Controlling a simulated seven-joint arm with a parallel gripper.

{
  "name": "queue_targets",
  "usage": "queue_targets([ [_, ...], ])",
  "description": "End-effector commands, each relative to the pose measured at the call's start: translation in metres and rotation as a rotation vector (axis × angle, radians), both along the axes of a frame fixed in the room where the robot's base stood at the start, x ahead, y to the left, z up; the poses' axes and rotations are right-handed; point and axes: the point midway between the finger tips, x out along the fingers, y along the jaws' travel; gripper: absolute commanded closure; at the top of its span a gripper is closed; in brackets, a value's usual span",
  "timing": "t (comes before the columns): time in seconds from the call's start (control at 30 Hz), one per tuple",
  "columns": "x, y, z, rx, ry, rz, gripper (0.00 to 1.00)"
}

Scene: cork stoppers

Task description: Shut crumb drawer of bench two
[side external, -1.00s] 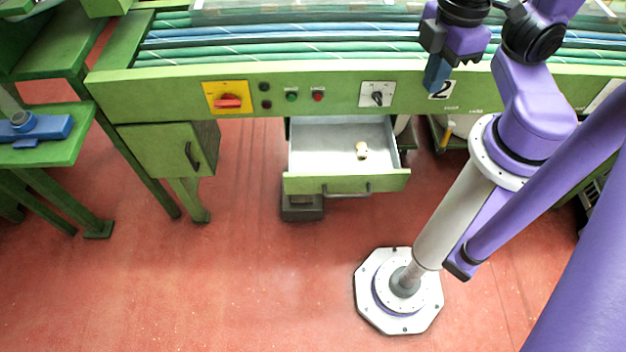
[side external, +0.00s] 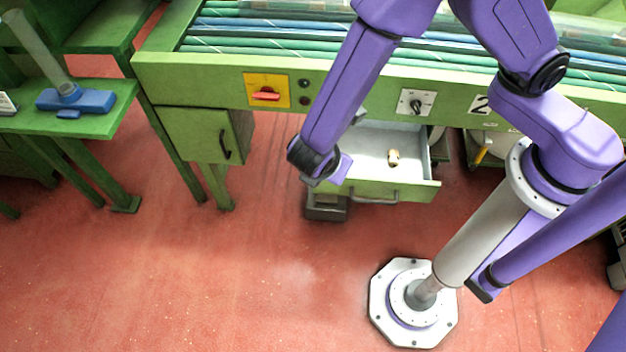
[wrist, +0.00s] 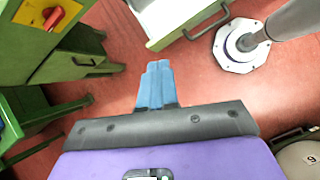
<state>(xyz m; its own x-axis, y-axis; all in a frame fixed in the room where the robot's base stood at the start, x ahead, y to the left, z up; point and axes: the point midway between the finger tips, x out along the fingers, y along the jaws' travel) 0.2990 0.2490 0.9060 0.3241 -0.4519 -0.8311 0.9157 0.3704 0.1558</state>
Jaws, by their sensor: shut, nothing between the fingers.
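The crumb drawer (side external: 380,189) hangs open below the bench front (side external: 355,96) marked 2. It has a green front with a bar handle and a pale tray inside. I see no contact. In the side view my wrist covers the drawer's left end, and my fingers cannot be made out.
A green cabinet door (side external: 205,137) with a black handle is left of the drawer. A yellow plate with a red switch (side external: 266,91) is above it. A green side table (side external: 85,117) bears a blue tool.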

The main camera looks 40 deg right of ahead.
Motion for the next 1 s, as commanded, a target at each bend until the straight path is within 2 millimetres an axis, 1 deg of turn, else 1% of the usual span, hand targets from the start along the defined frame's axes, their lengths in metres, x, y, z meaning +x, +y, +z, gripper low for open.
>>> queue_targets([
  [0.03, 0.001, 0.009, -0.017, -0.039, 0.001, 0.048, 1.0],
  [0.2, 0.003, 0.032, -0.067, -0.147, 0.003, 0.2, 1.0],
  [0.3, 0.002, 0.04, -0.093, -0.198, 0.006, 0.276, 1.0],
  [0.4, 0.001, 0.046, -0.112, -0.235, 0.009, 0.333, 1.0],
  [0.5, 0.0, 0.048, -0.124, -0.258, 0.011, 0.367, 1.0],
  [0.67, 0.001, 0.047, -0.132, -0.268, 0.012, 0.383, 1.0],
  [0.77, 0.007, 0.042, -0.138, -0.269, 0.012, 0.382, 1.0],
  [1.0, 0.027, 0.02, -0.168, -0.269, 0.013, 0.379, 1.0],
])
